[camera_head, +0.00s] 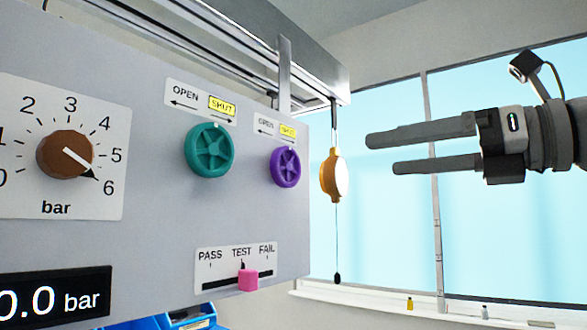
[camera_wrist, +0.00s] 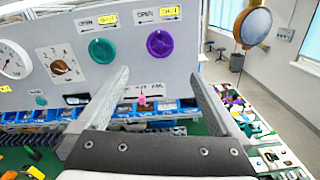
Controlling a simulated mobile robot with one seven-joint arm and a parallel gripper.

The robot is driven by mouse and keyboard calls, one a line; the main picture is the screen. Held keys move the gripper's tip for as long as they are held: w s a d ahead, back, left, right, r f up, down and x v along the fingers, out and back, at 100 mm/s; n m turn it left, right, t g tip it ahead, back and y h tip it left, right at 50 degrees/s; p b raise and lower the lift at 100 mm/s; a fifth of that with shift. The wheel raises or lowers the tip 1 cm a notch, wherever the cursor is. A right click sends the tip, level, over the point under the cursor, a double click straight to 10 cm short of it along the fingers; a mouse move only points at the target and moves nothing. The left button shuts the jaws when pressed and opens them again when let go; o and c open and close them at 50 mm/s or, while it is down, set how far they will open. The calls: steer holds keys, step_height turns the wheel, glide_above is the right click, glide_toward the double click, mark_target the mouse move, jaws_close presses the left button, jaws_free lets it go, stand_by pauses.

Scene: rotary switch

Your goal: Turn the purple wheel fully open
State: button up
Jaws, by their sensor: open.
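The purple wheel (camera_head: 285,167) is on the right part of the grey panel, under a label reading OPEN and SHUT with SHUT on yellow. It also shows in the wrist view (camera_wrist: 160,43), above and between my fingers. My gripper (camera_head: 380,154) is open and empty, with its two fingers pointing left in the head view. It is to the right of the panel in that view and apart from the wheel. In the wrist view my gripper (camera_wrist: 158,88) has its fingers spread wide, with nothing between them touching.
A teal wheel (camera_head: 209,150) is left of the purple one. A brown pressure knob (camera_head: 65,155) points near 6. A pink slider (camera_head: 248,280) sits near TEST. A yellow pendant (camera_head: 333,175) hangs on a cord right of the panel. Blue bins (camera_wrist: 130,111) stand below the panel.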

mark_target(290, 169)
steer(key=x, duration=1.5)
steer(key=shift+w+p, duration=0.1)
steer(key=shift+p, duration=0.3)
steer(key=shift+c, duration=0.3)
steer(key=c, duration=1.2)
